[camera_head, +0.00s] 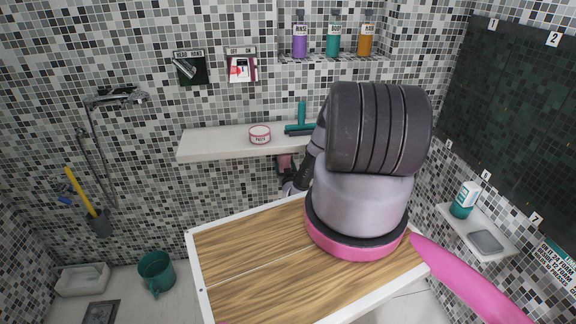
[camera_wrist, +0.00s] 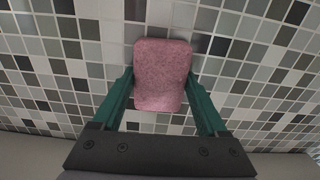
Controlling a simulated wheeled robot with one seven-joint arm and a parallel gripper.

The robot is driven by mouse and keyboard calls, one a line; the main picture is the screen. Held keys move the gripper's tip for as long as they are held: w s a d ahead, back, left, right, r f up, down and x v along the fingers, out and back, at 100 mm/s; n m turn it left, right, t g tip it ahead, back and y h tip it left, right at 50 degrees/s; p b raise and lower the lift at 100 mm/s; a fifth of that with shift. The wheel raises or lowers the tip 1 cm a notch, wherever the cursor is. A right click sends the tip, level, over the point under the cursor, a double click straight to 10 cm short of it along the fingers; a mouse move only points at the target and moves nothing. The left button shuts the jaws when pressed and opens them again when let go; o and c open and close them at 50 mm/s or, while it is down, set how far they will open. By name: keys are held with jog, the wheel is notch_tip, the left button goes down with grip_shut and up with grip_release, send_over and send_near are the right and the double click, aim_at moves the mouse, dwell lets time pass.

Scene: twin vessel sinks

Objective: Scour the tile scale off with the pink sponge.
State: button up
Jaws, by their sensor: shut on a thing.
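The pink sponge (camera_wrist: 162,75) sits between the two green fingers of my gripper (camera_wrist: 162,92) in the wrist view, and the fingers press on its sides. Tiled wall (camera_wrist: 250,60) in white, grey and dark squares lies behind it. I cannot tell whether the sponge touches the tiles. In the head view a small pink part of the sponge (camera_head: 285,162) shows just below the wall shelf, and my arm hides most of the gripper. I cannot make out tile scale on the wall in either view.
A white shelf (camera_head: 215,142) holds a round tin (camera_head: 260,134) and a teal squeegee (camera_head: 301,122), close above my gripper. Bottles (camera_head: 333,40) stand in a niche. A small right shelf (camera_head: 460,232) holds a teal bottle (camera_head: 465,199). A teal bucket (camera_head: 156,272) stands on the floor.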

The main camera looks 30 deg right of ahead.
aim_at(270, 162)
jog(key=shift+w+a, duration=0.25)
jog(key=shift+a, duration=0.45)
jog(key=shift+w+a, duration=0.25)
jog(key=shift+a, duration=0.45)
jog(key=shift+w+a, duration=0.2)
jog(key=shift+a, duration=0.65)
jog(key=shift+w+a, duration=0.2)
jog(key=shift+a, duration=0.6)
jog(key=shift+s+d, duration=1.6)
jog(key=shift+d, duration=3.65)
jog(key=shift+w+a+f, duration=0.1)
jog(key=shift+w+a, duration=0.45)
jog(key=shift+a, duration=1.2)
jog(key=shift+w+a+r, duration=0.1)
jog(key=shift+w+a, duration=0.4)
jog(key=shift+a, duration=1.25)
jog(key=shift+w+a+f, duration=0.1)
jog(key=shift+w+a, duration=0.45)
jog(key=shift+a, duration=1.2)
jog(key=v, duration=0.9)
